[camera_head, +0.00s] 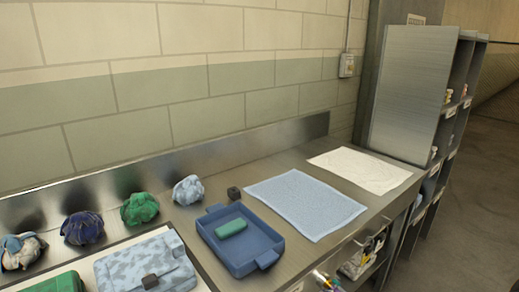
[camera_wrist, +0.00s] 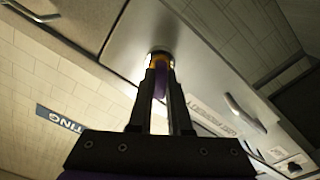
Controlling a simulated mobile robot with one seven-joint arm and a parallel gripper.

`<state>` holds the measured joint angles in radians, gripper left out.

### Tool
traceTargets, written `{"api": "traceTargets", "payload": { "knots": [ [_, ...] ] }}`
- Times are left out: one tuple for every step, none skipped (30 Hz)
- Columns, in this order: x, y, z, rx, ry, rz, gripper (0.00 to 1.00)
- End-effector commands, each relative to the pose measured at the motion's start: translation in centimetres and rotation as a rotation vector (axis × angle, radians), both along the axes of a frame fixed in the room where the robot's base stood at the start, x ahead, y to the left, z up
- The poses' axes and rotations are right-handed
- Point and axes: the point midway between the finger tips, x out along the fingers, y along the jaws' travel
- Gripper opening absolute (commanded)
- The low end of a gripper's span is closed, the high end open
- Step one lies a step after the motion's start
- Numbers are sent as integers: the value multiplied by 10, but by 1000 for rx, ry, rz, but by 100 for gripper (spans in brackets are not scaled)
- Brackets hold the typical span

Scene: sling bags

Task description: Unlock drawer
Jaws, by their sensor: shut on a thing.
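In the wrist view my gripper (camera_wrist: 161,68) is shut on a small purple and yellow thing (camera_wrist: 160,84), perhaps a key. Its far end is at a pale metal drawer front (camera_wrist: 205,62), close to the panel's face. The gripper hides the contact, so I cannot tell whether the end sits in a lock. A bar handle (camera_wrist: 243,114) is on the front to the right.
The metal counter (camera_head: 268,180) holds a blue tray (camera_head: 262,263) with a green case, a light blue mat (camera_head: 305,203), a white cloth (camera_head: 360,170) and several bundled cloths at the left. A grey shelf unit (camera_head: 412,95) stands at the right. A sign (camera_wrist: 60,118) shows in the wrist view.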

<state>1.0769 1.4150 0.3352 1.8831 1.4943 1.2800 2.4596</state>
Motion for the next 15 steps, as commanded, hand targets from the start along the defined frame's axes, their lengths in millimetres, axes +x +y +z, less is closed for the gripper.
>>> {"api": "traceTargets", "payload": {
  "knots": [
    [0, 0, 0, 15, 12, 2, 0],
    [0, 0, 0, 33, 26, 3, 0],
    [0, 0, 1, 63, 50, 5, 0],
    [0, 0, 1, 90, 71, 7, 0],
    [0, 0, 1, 117, 93, 8, 0],
    [0, 0, 1, 153, 121, 11, 0],
    [0, 0, 0, 177, 140, 12, 0],
    [0, 0, 0, 198, 157, 14, 0],
    [0, 0, 0, 223, 176, 15, 0],
    [0, 0, 0, 236, 186, 16, 0],
    [0, 0, 0, 247, 193, 17, 0],
    [0, 0, 0, 255, 199, 18, 0],
    [0, 0, 0, 257, 201, 18, 0],
    [0, 0, 0, 258, 202, 18, 0],
    [0, 0, 0, 257, 201, 18, 0]
  ]
}}
